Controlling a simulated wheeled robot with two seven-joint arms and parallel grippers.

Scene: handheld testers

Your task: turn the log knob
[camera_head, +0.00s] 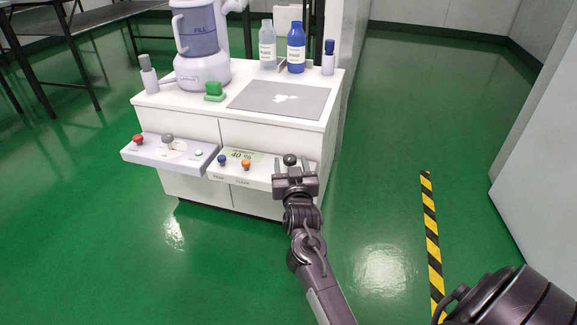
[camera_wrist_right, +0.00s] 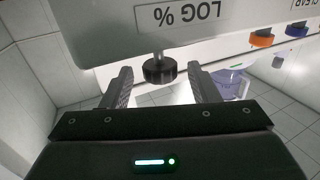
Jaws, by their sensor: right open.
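The log knob (camera_head: 290,159) is a small dark knob at the right end of a white control panel (camera_head: 262,180) on the front of a white cabinet. In the right wrist view, which looks upside down, the black knob (camera_wrist_right: 159,69) stands out on a stem beside the "LOG %" label (camera_wrist_right: 188,14). My right gripper (camera_head: 295,174) is in front of the panel's right end. In the wrist view its two fingers (camera_wrist_right: 160,86) are open, one on each side of the knob, with gaps visible between. My left gripper is not in view.
A second panel (camera_head: 170,150) with a red knob juts out to the left. Bottles and a dispenser stand on top.

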